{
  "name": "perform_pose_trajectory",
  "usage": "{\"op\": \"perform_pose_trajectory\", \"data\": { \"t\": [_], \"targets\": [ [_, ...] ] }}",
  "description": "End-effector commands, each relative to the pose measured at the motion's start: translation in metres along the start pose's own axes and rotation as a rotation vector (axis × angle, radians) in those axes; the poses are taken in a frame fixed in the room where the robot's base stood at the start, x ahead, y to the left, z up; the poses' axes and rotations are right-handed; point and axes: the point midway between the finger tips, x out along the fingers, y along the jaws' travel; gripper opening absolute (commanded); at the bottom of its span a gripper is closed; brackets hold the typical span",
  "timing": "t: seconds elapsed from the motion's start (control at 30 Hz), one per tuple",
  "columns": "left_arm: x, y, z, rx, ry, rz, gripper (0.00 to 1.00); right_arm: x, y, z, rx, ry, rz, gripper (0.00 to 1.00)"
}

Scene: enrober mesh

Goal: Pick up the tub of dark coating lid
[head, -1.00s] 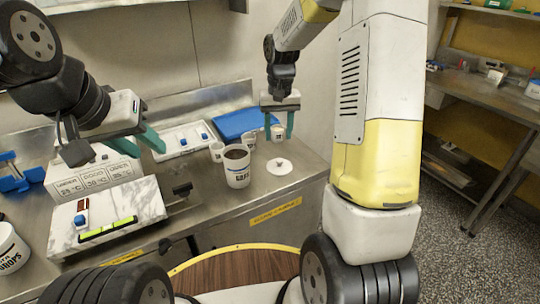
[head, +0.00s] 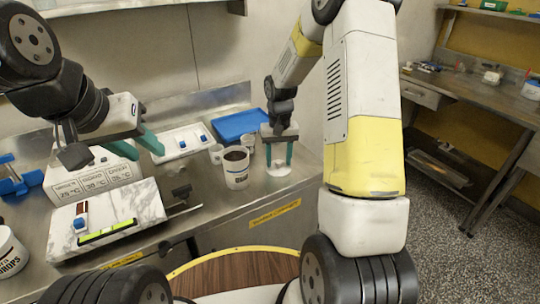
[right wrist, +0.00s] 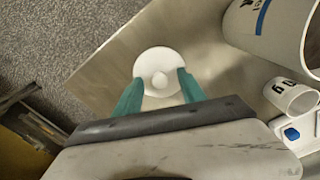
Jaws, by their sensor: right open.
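The white round lid (head: 278,169) with a small knob lies flat on the steel counter, right of the tub. It also shows in the right wrist view (right wrist: 160,62). The tub of dark coating (head: 236,168) stands open, its dark content showing. My right gripper (head: 279,163) is open, its teal fingers pointing down over the lid. In the right wrist view the fingertips (right wrist: 160,82) appear on either side of the lid; I cannot tell whether they touch it. My left gripper (head: 140,150) hangs over the left part of the counter, its teal fingers apart and nothing between them.
White cups stand behind the tub, near a blue tray (head: 238,124). A marble slab (head: 110,217) and a label board (head: 90,182) are at the left. The counter edge is close to the lid on the right.

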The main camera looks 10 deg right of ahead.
Motion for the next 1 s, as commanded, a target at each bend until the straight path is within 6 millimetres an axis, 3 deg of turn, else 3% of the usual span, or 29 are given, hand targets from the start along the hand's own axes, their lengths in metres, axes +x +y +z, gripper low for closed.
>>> {"op": "perform_pose_trajectory", "data": {
  "t": [0.07,0.3,0.73,1.0],
  "targets": [
    [0.000,0.000,0.000,0.000,0.000,0.000,0.36,0.000,0.000,0.000,0.000,0.000,0.000,0.46],
    [0.000,0.000,0.000,0.000,0.000,0.000,0.36,0.000,0.000,0.000,0.000,0.000,0.000,0.00],
    [0.000,0.000,0.000,0.000,0.000,0.000,0.36,-0.005,0.000,0.000,0.000,0.000,0.000,0.00],
    [0.000,0.000,0.000,0.000,0.000,0.000,0.36,-0.035,-0.001,0.000,-0.001,0.002,0.000,0.00]
  ]
}}
